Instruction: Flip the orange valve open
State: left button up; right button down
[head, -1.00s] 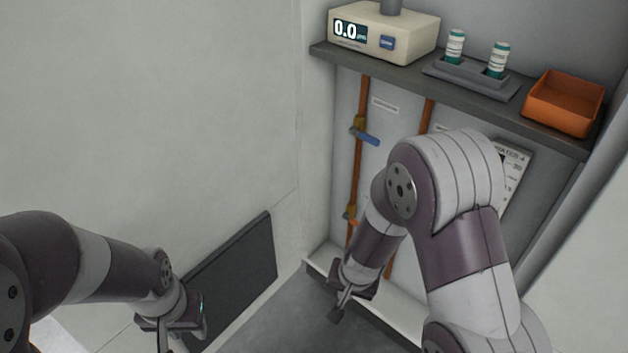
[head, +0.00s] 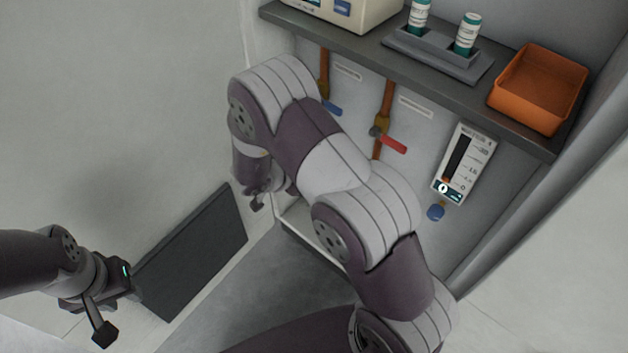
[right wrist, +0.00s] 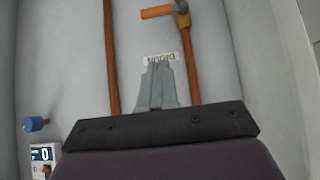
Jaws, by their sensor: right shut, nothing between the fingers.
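The orange valve shows in the right wrist view, with its orange lever (right wrist: 157,12) sticking out sideways from a brass body (right wrist: 183,17) on a copper pipe, at the top edge. My right gripper (right wrist: 158,68) is shut and empty, its fingers pointing toward the panel below the lever in that view, apart from it in the picture. In the head view my right arm hides the orange valve, and only a small part of the right gripper (head: 257,204) shows at the arm's far end. My left gripper (head: 104,331) is at the lower left, away from the panel; its finger gap is unclear.
A blue lever (head: 330,108) and a red lever (head: 388,142) sit on the pipes. A meter (head: 463,163) and blue knob (head: 436,212) are to the right. The shelf (head: 350,48) above holds an orange bin (head: 540,88), a vial rack (head: 440,54) and a cream device (head: 365,12).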

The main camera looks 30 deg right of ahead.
jog(key=w+d+f+b, duration=0.2)
jog(key=d+f+b, duration=0.4)
jog(key=f, duration=0.4)
jog(key=shift+w+f+b, duration=0.2)
jog(key=shift+f+b, duration=0.05)
jog(key=shift+b, duration=0.35)
